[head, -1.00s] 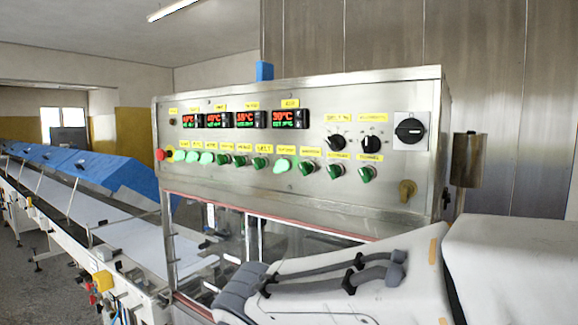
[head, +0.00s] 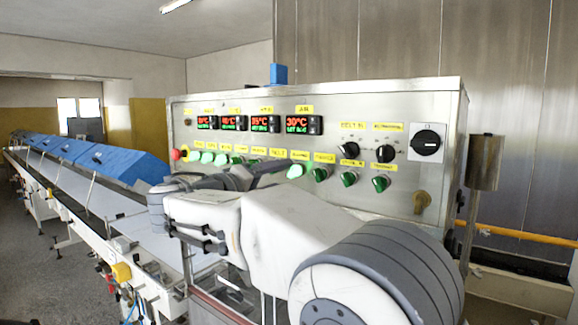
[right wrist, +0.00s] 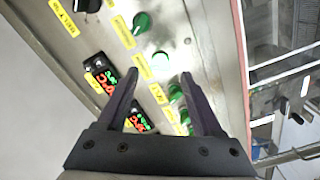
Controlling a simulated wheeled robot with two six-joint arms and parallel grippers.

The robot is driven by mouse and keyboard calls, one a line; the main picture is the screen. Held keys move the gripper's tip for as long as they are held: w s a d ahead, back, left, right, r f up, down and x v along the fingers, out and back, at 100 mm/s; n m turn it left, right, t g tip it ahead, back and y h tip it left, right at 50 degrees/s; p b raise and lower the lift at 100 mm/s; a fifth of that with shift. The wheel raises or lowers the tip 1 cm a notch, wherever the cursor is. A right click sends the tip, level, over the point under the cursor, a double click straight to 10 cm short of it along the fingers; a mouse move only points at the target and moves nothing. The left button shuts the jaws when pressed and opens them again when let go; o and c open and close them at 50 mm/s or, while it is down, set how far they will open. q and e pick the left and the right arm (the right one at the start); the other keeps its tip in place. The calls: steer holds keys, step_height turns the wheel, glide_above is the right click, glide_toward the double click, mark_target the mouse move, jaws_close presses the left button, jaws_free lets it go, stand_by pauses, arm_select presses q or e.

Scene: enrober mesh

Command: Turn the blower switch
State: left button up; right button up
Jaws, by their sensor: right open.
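The steel control panel (head: 405,190) carries a row of small green knobs and lit green buttons under yellow labels. I cannot read which label marks the blower switch. Green knobs (head: 381,184) show on the right of the row. My right gripper (head: 268,172) is in front of the left-middle part of the panel and hides some lower controls. In the right wrist view its two dark fingers (right wrist: 159,78) are spread and empty. A lit button (right wrist: 160,63) shows just beyond the gap, and green knobs (right wrist: 176,92) show near one fingertip. My left gripper is not in view.
Red-digit displays (head: 303,124) sit above the row. Black rotary knobs (head: 386,153) and a large black switch (head: 427,141) are at the right. A conveyor with blue covers (head: 122,163) runs off to the left. A metal cylinder (head: 484,163) stands right of the panel.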

mark_target(292, 173)
steer(key=p+x, duration=0.1)
steer(key=x, duration=0.3)
steer(key=shift+r, duration=0.1)
steer(key=shift+w+d+p, duration=0.15)
steer(key=shift+w+p, duration=0.15)
steer(key=shift+p, duration=0.05)
steer(key=shift+c, duration=0.3)
jaws_close()
